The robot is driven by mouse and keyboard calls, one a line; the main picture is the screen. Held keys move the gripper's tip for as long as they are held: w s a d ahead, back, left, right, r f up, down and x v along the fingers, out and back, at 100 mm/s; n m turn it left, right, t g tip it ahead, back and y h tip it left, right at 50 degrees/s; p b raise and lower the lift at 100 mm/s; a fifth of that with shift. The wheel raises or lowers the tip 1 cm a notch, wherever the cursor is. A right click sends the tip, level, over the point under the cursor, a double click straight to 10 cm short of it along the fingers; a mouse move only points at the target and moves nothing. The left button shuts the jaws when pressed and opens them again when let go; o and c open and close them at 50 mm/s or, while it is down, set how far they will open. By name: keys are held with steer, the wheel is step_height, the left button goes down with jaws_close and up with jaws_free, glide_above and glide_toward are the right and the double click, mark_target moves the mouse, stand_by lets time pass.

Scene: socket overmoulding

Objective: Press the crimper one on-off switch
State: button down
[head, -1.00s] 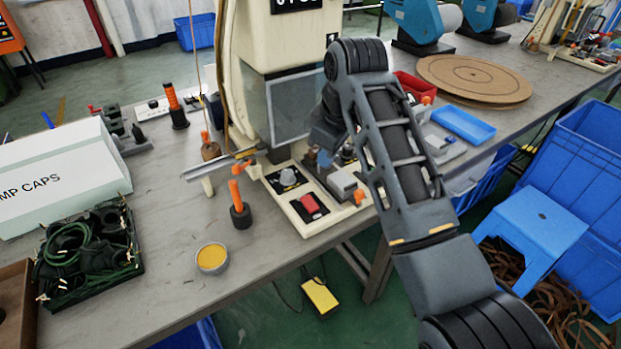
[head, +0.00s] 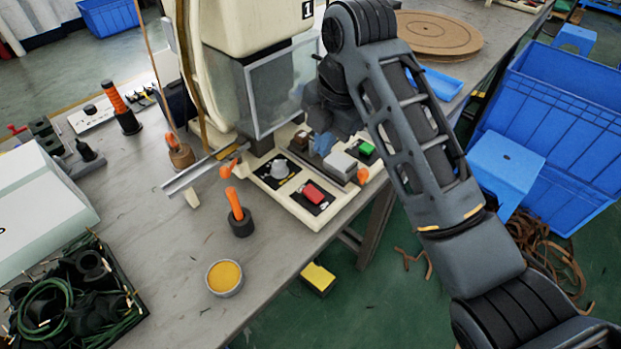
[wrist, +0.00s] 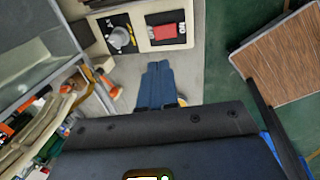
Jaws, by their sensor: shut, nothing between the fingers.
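Crimper one is the cream machine (head: 240,25) with a "1" label, standing on the bench in the head view. Its front panel carries a red rocker switch (head: 314,193) on a black plate, beside a grey knob (head: 279,168). In the wrist view the red switch (wrist: 168,32) is just beyond my gripper's fingertips, in full sight, with the knob (wrist: 120,37) to its left. My gripper (wrist: 157,64) is shut and empty, its blue fingers together and visibly apart from the switch in the picture. In the head view my arm mostly hides the gripper, near the panel's back right.
A green button (head: 366,149) and a grey block (head: 337,166) sit on the panel's right. A clear guard (head: 283,90) stands behind the panel. An orange-handled tool (head: 234,204) and a yellow-filled tin (head: 225,277) stand on the bench at front left.

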mark_target(315, 194)
steer(key=shift+f, duration=0.1)
steer(key=f, duration=0.4)
steer(key=w+a+f+p, duration=0.1)
steer(key=f, duration=0.4)
steer(key=a+f, duration=0.1)
steer(key=f, duration=0.3)
steer(key=shift+w+a+f, duration=0.15)
steer(key=shift+w+f, duration=0.15)
steer(key=shift+w, duration=0.05)
steer(key=shift+a+f, duration=0.1)
steer(key=shift+f, duration=0.1)
steer(key=shift+s+d+p, duration=0.5)
steer(key=shift+d+p, duration=0.15)
steer(key=shift+p, duration=0.25)
